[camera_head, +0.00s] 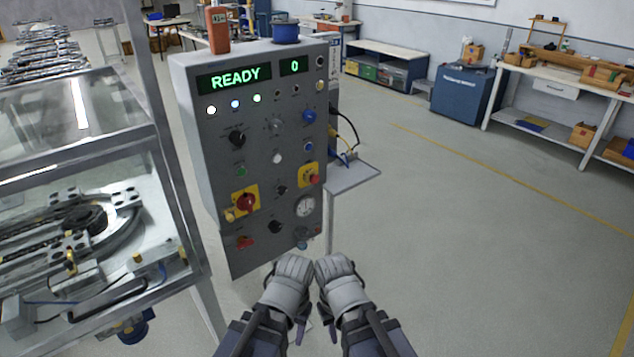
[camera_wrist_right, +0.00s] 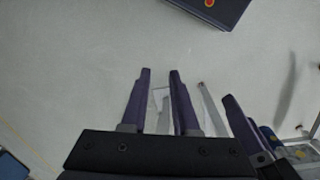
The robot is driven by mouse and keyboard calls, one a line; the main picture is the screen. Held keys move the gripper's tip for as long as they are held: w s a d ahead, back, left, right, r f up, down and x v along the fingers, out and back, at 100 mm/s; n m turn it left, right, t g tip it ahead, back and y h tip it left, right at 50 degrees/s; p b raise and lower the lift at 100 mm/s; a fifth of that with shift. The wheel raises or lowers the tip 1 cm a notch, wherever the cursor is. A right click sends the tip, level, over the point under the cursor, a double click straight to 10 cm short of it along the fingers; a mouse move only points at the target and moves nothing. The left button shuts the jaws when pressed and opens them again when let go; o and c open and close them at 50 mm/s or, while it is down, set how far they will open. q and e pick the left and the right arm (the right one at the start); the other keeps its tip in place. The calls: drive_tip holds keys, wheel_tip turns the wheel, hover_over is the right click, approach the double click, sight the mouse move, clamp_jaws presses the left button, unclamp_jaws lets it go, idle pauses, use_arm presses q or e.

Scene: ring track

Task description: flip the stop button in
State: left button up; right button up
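The grey control panel (camera_head: 262,120) stands upright ahead of me, with a green READY display and a 0. A large red button on a yellow plate (camera_head: 246,202) is at its lower left. A smaller red control on a yellow plate (camera_head: 314,179) is at its right; I cannot read which is labelled stop. My left gripper (camera_head: 290,280) and right gripper (camera_head: 338,280) are side by side, below and apart from the panel. In the right wrist view, the right gripper's dark fingers (camera_wrist_right: 160,75) are apart with nothing between them. The left fingers are not clear.
A glass-sided machine (camera_head: 75,190) with a track stands close on the left. A small side shelf (camera_head: 354,177) with cables juts from the panel's right. Workbenches (camera_head: 570,90) and a blue cabinet (camera_head: 465,92) stand at the back. The floor to the right is clear.

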clamp_jaws()
idle(1.4)
